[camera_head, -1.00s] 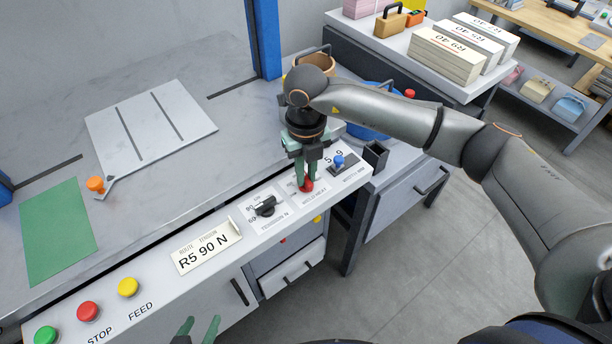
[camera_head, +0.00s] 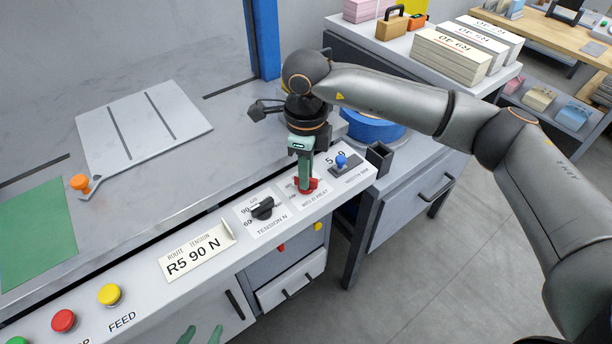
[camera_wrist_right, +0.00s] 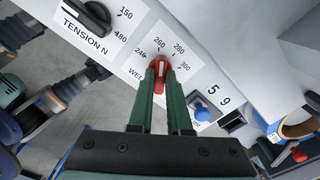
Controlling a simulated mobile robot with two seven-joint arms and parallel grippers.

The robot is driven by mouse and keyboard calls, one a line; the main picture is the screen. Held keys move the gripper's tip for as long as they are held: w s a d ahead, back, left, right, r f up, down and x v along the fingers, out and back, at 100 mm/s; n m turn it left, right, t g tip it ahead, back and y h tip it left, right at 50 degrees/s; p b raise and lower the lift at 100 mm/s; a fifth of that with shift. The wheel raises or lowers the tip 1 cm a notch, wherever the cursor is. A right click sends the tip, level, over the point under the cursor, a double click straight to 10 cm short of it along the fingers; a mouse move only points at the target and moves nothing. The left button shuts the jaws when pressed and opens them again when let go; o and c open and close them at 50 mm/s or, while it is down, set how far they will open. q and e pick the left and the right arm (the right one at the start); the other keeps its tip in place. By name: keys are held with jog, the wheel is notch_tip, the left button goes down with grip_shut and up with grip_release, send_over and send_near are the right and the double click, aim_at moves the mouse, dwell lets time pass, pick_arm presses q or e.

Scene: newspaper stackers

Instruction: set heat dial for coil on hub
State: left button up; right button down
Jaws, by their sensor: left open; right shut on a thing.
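The red weld heat dial (camera_head: 306,187) sits on the front panel, with its label partly covered. My right gripper (camera_head: 304,184) points down and is shut on it. In the right wrist view, the dial (camera_wrist_right: 161,66) shows between the green fingertips (camera_wrist_right: 160,84), its pointer roughly toward 260 on a scale marked 240, 260, 280 and 300. A blue coil (camera_head: 372,127) lies behind my right wrist, partly hidden; I cannot make out its hub in the head view. My left gripper (camera_head: 200,334) is open and empty at the bottom edge, its fingertips showing.
The black tension dial (camera_head: 262,208) is left of the heat dial. A blue width knob (camera_head: 341,160) and a dark open box (camera_head: 379,157) are to its right. A card (camera_head: 197,250) reads R5 90 N. Yellow (camera_head: 110,294) and red (camera_head: 64,320) buttons sit further left.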

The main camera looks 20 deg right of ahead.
jog(key=shift+n, duration=0.5)
pick_arm(q)
jog(key=shift+s+a+f+b, duration=0.1)
jog(key=shift+s+f+b, duration=0.25)
jog(key=shift+f, duration=0.15)
pick_arm(e)
jog(key=shift+n, duration=0.3)
jog(key=c, duration=0.9)
grip_release()
pick_arm(q)
jog(key=shift+w, duration=0.1)
pick_arm(e)
jog(key=shift+o, duration=0.2)
jog(key=shift+r, duration=0.1)
pick_arm(q)
jog(key=shift+r+p, duration=0.35)
jog(key=shift+p, duration=0.2)
pick_arm(e)
notch_tip(320, 180, up, 12)
jog(key=shift+r, duration=0.2)
